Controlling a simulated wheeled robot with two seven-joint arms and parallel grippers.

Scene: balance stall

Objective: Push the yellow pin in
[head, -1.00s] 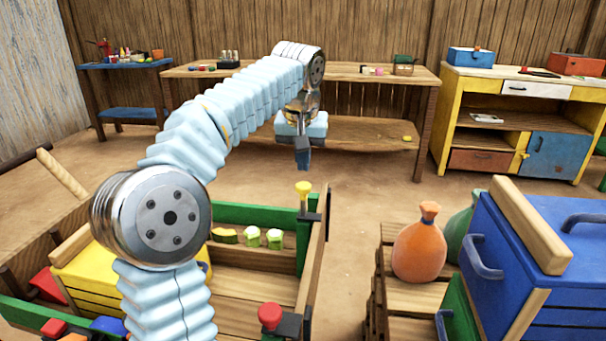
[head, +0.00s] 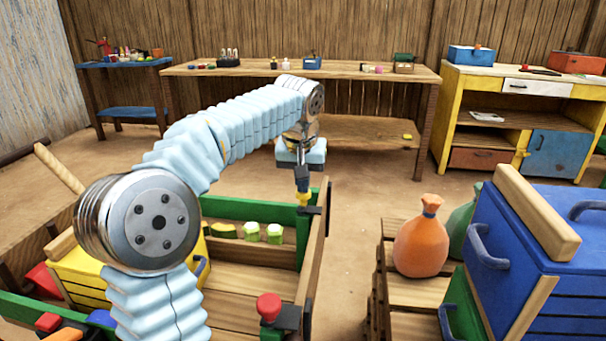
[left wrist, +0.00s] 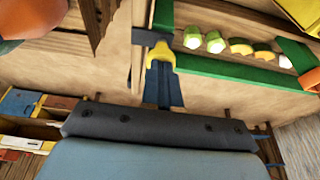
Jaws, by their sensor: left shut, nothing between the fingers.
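The yellow pin (head: 304,199) stands at the far right corner post of the wooden cart, beside a dark bracket (head: 311,211). My left gripper (head: 303,185) is shut and empty, pointing down right over the pin, with its tips at the pin's head. The head view shows part of the pin below the fingertips. In the left wrist view the yellow pin (left wrist: 160,56) shows at the tips of the dark fingers (left wrist: 160,85); they look to be touching, but the fingers hide part of it. My right gripper is not in view.
The cart has green rails (head: 250,208) and holds green and yellow pieces (head: 251,231) and a yellow box. A red pin (head: 269,306) stands at its near right corner. To the right are a wooden crate (head: 408,288), an orange sack (head: 420,245) and a blue chest (head: 520,260).

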